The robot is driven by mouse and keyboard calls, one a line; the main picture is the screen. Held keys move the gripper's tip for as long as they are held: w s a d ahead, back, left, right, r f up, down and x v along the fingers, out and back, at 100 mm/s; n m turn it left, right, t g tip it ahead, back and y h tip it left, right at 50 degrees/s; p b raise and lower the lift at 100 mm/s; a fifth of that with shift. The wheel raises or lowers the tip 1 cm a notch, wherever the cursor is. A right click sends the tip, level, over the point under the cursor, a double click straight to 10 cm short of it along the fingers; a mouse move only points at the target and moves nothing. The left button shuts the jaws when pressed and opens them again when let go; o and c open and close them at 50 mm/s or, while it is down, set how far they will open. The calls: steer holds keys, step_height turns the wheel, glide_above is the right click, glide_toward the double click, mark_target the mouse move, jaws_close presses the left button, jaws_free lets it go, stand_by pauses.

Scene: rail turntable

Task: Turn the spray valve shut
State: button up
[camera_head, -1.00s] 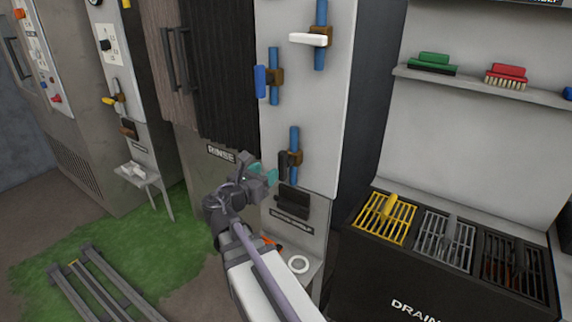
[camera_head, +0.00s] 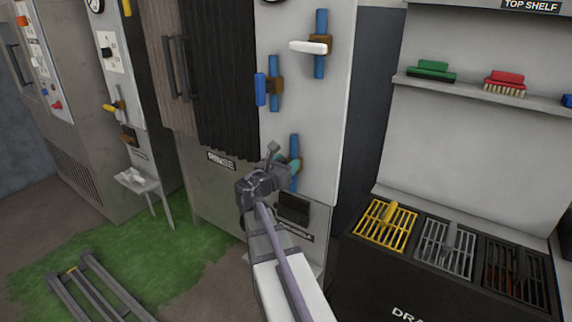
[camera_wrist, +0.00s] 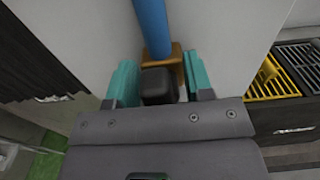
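Three valves on blue pipes are on the white panel. The top one has a white handle (camera_head: 308,47) lying sideways; the middle one has a blue handle (camera_head: 260,89) standing upright. The lowest has a black handle (camera_wrist: 158,86) on a brown body (camera_wrist: 176,54) around a blue pipe (camera_head: 295,146). In the head view my gripper (camera_head: 292,166) covers most of this lowest valve. In the wrist view its teal fingers stand apart on both sides of the black handle, with gaps visible. I cannot read which valve is labelled spray.
A dark box (camera_head: 294,207) is on the panel below the lowest valve. To the right are a drain unit with a yellow grate (camera_head: 373,232) and a shelf (camera_head: 480,92) with brushes. A cabinet marked RINSE (camera_head: 221,160) stands left.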

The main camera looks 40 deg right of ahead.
steer(key=c, duration=0.7)
steer(key=shift+c, duration=0.2)
steer(key=shift+s+m, duration=0.1)
steer(key=shift+m, duration=0.4)
steer(key=m, duration=0.1)
steer(key=s+m, duration=0.1)
steer(key=m, duration=0.1)
steer(key=shift+d+f+m, duration=0.1)
steer(key=shift+f+m, duration=0.05)
steer(key=shift+m, duration=0.15)
steer(key=m, duration=0.3)
steer(key=f+m+b, duration=0.1)
steer(key=m, duration=0.2)
steer(key=s+m, duration=0.1)
steer(key=m, duration=0.2)
steer(key=shift+s+d+f+b, duration=0.15)
steer(key=shift+f+b, duration=0.1)
steer(key=shift+b, duration=0.15)
steer(key=m, duration=0.4)
steer(key=shift+f+b, duration=0.35)
steer(key=shift+m, duration=0.3)
